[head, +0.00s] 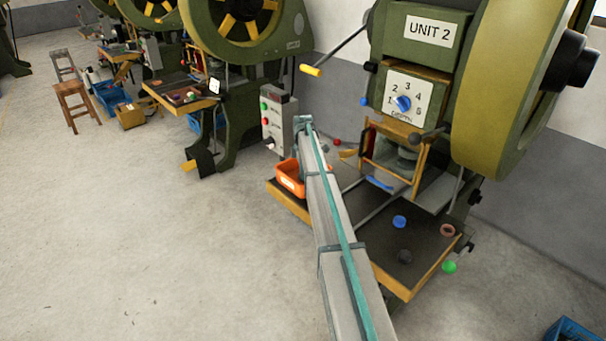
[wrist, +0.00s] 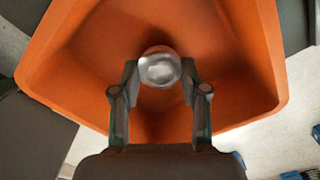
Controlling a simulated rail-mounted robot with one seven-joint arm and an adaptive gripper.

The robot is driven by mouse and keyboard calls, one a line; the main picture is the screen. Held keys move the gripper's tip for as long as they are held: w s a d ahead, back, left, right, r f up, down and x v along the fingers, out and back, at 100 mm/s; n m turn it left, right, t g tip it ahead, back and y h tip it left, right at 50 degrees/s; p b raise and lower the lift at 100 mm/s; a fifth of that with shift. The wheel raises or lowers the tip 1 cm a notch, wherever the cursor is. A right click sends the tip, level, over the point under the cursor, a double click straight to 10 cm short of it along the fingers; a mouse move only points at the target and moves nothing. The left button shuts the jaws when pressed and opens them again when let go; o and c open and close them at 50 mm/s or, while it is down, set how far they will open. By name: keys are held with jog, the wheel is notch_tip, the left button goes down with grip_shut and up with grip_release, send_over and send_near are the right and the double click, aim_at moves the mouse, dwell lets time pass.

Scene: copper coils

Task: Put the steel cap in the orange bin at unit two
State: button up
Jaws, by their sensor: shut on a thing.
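The steel cap (wrist: 159,68) is a small shiny round piece between the fingertips of my gripper (wrist: 160,73) in the wrist view. The fingers are shut on it. Behind the cap, the inside of the orange bin (wrist: 62,62) fills most of that view, so the cap is over the bin's opening. How far it is above the floor of the bin I cannot tell. In the head view the orange bin (head: 288,180) stands at the left end of the unit two worktable, partly hidden by my arm. The cap and fingers are hidden there.
The unit two press (head: 418,50) rises behind the worktable (head: 393,285). A grey control box (head: 279,125) stands behind the bin. Open floor lies left.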

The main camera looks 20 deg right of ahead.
jog(key=shift+f, duration=0.65)
jog(key=o, duration=1.1)
jog(key=shift+f, duration=0.1)
notch_tip(320, 180, up, 12)
jog(key=shift+r+b, duration=0.1)
jog(key=shift+b, duration=0.95)
